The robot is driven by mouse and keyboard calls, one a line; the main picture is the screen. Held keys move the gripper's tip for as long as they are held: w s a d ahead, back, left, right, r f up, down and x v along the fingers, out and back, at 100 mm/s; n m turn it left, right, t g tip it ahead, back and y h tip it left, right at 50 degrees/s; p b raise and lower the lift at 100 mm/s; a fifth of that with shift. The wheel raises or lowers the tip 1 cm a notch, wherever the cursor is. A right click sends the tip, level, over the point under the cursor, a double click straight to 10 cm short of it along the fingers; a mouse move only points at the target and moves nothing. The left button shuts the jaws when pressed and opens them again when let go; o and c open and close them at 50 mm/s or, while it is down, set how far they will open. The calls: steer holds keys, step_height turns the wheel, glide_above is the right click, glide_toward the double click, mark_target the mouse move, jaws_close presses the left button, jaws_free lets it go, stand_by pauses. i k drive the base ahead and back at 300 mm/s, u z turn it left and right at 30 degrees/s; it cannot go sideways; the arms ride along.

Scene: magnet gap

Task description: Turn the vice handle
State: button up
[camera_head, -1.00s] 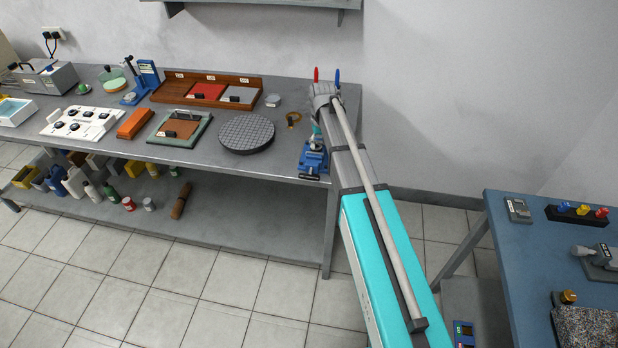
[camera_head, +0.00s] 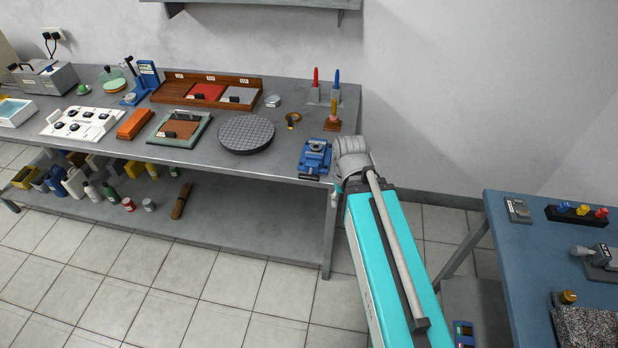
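The blue vice (camera_head: 315,157) sits at the front right edge of the grey bench. Its dark handle (camera_head: 309,177) is at its front, by the bench edge, and looks roughly level. The end of my arm is just right of the vice, past the bench's right end. My gripper (camera_head: 336,193) shows only as a small grey part below the wrist, right of the handle and apparently apart from it. My wrist and arm hide most of it, so its fingers cannot be made out.
The grey bench (camera_head: 220,177) holds a round dark plate (camera_head: 246,134) left of the vice. Behind the vice stand a brown-based post (camera_head: 332,122) and red (camera_head: 315,78) and blue (camera_head: 336,78) upright pieces. A blue table (camera_head: 515,260) is at the right, with open floor between.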

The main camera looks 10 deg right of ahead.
mark_target(310, 176)
steer(key=z, duration=0.5)
steer(key=k, duration=0.95)
steer(key=u, duration=0.5)
steer(key=i, duration=0.5)
